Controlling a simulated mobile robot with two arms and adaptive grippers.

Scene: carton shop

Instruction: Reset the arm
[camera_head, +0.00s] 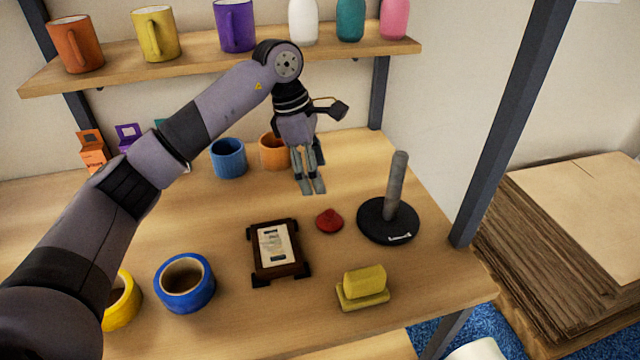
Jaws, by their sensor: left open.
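My left arm comes in from the left and reaches across the wooden table. My left gripper (311,187) hangs from its wrist, pointing down over the table, with its fingers a little apart and nothing between them. It is in front of an orange mug (274,152) and hides part of it. A small red cone-like object (329,220) lies on the table below and to the right of the fingertips. My right gripper is not in view.
On the table (220,333) are a blue mug (229,158), a blue tape roll (185,305), a yellow roll (122,300), a dark framed item (277,253), a yellow block (364,283) and a stand with an upright post (395,188). A shelf (140,76) holds mugs and bottles above. Cardboard (560,270) is stacked right.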

